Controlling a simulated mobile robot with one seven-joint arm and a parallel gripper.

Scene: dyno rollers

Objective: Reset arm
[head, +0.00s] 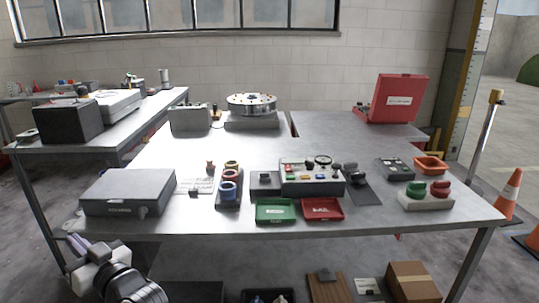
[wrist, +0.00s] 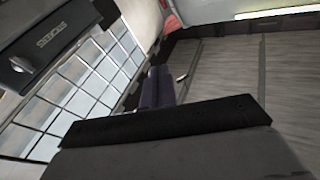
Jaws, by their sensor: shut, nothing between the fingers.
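My arm shows at the lower left of the head view, in front of the table's left front corner. My gripper (head: 76,243) is at its end, with purplish fingers beside the table edge and below the grey box (head: 128,190). In the wrist view the fingers of my gripper (wrist: 158,86) are together with nothing between them. The grey box, with its label and handle, also shows tilted at the upper left of the wrist view (wrist: 48,45). The gripper holds no object.
The metal table (head: 200,228) carries a green tray (head: 275,210), a red tray (head: 322,209), a control panel (head: 312,183) and a stand with coloured rings (head: 229,190). A side table (head: 150,110) stands at left. Orange cones (head: 509,195) stand on the floor at right.

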